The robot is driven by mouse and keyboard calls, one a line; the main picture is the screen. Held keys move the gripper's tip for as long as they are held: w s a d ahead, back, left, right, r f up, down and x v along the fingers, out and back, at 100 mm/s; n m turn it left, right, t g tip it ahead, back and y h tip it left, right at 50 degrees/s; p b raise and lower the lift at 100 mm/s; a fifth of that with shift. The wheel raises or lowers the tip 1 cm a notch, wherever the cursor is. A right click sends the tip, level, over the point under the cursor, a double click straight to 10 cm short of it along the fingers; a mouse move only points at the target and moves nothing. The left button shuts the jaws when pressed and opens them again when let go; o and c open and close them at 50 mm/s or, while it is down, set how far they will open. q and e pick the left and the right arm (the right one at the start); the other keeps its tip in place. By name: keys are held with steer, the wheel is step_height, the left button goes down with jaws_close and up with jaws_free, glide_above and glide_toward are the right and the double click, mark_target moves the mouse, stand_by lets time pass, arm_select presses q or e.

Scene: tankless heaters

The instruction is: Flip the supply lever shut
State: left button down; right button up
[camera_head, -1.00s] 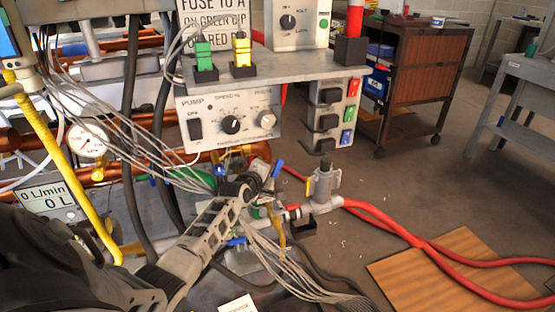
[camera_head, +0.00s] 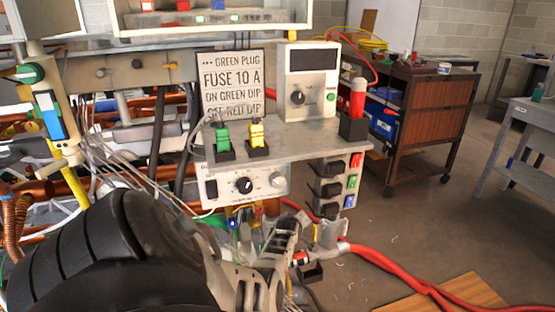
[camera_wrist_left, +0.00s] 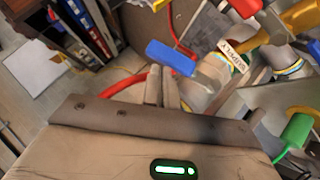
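In the left wrist view a blue lever (camera_wrist_left: 170,57) lies just beyond the fingertips of my left gripper (camera_wrist_left: 161,86). A white tag (camera_wrist_left: 233,55), which appears to read SUPPLY, hangs beside it on the right. The fingers are close together with nothing seen between them, just below the blue lever; I cannot tell whether they touch it. In the head view my black left arm reaches in low, and the left gripper (camera_head: 284,238) is below the pump panel, so the lever is hidden there. My right gripper is not in view.
A shelf (camera_head: 290,140) holds green and yellow plugs above the pump panel (camera_head: 245,185). A red hose (camera_head: 390,270) crosses the floor. Open floor lies to the right.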

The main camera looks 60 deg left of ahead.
arm_select(q)
steer(key=shift+w+d+f+b, duration=0.15)
steer(key=shift+w+f+b, duration=0.35)
steer(key=shift+f+b, duration=0.15)
steer(key=shift+w+d+f+b, duration=0.15)
steer(key=shift+w+f+b, duration=0.35)
steer(key=shift+b, duration=0.1)
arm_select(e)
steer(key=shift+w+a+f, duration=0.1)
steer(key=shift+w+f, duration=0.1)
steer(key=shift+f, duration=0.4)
arm_select(q)
steer(key=shift+d, duration=0.1)
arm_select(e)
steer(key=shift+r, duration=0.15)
